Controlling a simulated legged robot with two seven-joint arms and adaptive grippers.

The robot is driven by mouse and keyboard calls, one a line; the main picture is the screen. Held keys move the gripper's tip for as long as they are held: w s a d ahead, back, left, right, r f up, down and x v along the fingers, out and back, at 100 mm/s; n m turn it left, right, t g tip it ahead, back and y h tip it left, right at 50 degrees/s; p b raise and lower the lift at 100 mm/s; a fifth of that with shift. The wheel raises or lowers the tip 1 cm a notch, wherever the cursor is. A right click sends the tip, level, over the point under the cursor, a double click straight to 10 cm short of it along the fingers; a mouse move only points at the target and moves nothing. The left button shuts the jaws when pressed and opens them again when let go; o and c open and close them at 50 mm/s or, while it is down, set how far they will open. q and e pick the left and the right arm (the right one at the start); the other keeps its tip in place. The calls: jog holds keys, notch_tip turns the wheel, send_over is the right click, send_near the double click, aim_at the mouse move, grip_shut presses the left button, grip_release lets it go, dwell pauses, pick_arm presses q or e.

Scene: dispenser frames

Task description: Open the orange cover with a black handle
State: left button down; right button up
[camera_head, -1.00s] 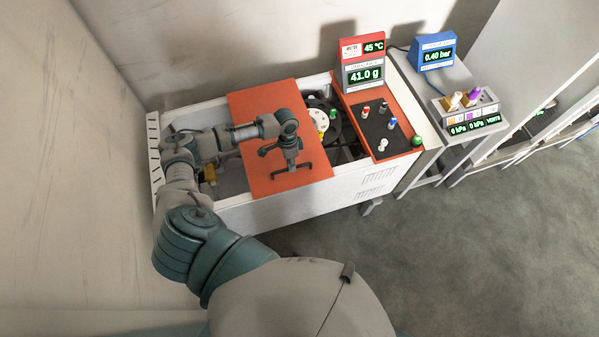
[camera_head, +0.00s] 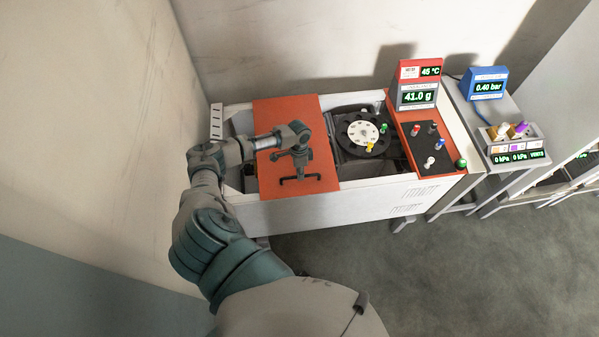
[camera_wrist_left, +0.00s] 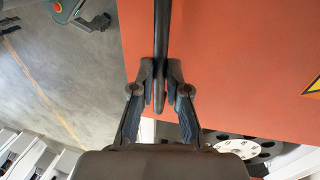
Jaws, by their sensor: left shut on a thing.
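The orange cover (camera_head: 325,172) lies flat across the left part of the white machine's top. Its black handle (camera_head: 288,180) is near the front edge. My left gripper (camera_head: 300,168) is above the cover at the handle. In the left wrist view the fingers (camera_wrist_left: 160,95) are shut on the black handle (camera_wrist_left: 162,28), with the orange cover (camera_wrist_left: 230,60) behind it. The fingers and wrist hide part of the handle in the head view. My right gripper is out of view.
Right of the cover, an open bay shows a round white dial (camera_head: 362,132) on a black disc. Further right are a knob panel (camera_head: 430,150), a red display (camera_head: 420,70) and a blue display (camera_head: 485,84). A wall stands close on the left.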

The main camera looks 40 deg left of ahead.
pick_arm(q)
jog(key=shift+w+d, duration=0.1)
jog(key=shift+w, duration=0.05)
jog(key=c, duration=1.3)
grip_release()
jog(key=shift+w+d, duration=0.15)
jog(key=shift+o, duration=0.6)
jog(key=shift+a, duration=0.3)
jog(key=shift+a+r, duration=0.15)
jog(key=shift+r, duration=0.05)
notch_tip(320, 180, up, 11)
jog(key=w+a, duration=0.1)
jog(key=shift+w+a+r, duration=0.15)
jog(key=shift+a, duration=0.1)
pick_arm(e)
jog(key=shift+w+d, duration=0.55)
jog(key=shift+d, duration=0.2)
pick_arm(q)
jog(key=shift+a, duration=0.1)
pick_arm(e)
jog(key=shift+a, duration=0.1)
